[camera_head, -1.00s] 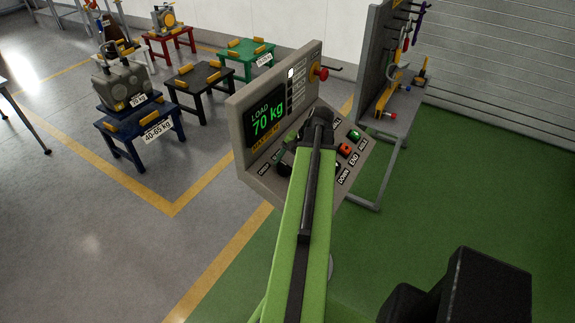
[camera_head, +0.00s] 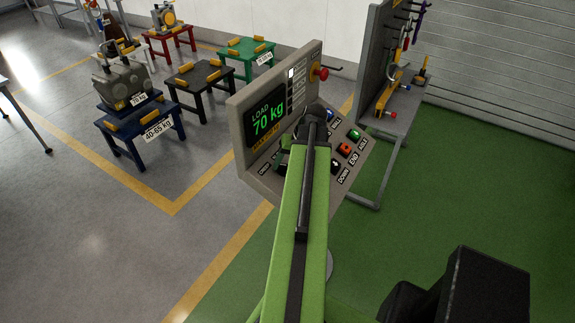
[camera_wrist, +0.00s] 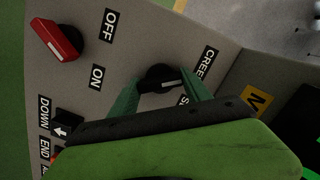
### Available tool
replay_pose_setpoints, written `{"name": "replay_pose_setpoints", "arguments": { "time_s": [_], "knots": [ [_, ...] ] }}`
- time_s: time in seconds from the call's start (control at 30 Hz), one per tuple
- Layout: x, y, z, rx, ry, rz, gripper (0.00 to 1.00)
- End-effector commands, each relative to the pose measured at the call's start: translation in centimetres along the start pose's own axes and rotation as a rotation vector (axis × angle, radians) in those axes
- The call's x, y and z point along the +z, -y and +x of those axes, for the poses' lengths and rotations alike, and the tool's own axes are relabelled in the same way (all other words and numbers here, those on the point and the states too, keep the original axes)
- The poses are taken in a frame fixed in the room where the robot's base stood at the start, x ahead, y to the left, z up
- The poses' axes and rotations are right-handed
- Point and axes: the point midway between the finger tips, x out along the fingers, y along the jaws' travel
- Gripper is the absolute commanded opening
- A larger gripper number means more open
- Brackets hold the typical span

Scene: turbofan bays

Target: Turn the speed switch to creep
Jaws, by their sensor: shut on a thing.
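The black speed switch knob (camera_wrist: 160,77) sits on the grey control panel (camera_head: 262,86). In the wrist view, a CREEP label (camera_wrist: 205,64) is to its right, with a partly covered label starting with S (camera_wrist: 183,101) below that. The knob's white mark lies on its right side; I cannot tell surely which label it points at. My gripper (camera_wrist: 160,86) has its two teal fingers closed on either side of the knob, holding it. In the head view my arm hides most of the knob and fingers.
A red switch (camera_wrist: 56,40) with OFF and ON labels and a black DOWN button (camera_wrist: 68,123) are close by. The panel's display (camera_head: 267,120) reads LOAD 70 kg. A red emergency knob (camera_head: 320,74) sticks out at the top. A tool rack (camera_head: 385,110) stands behind.

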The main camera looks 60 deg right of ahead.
Motion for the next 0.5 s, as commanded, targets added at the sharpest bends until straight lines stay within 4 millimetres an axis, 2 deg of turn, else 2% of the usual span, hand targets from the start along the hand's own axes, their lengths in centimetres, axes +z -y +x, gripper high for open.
{"name": "replay_pose_setpoints", "arguments": {
  "time_s": [0.43,0.47,0.5],
  "knots": [
    [0.13,-0.05,0.04,0.003,0.004,-0.011,0.16],
    [0.13,-0.05,0.04,0.003,0.004,-0.011,0.6],
    [0.11,-0.05,0.04,0.003,0.003,-0.011,0.66]
  ]
}}
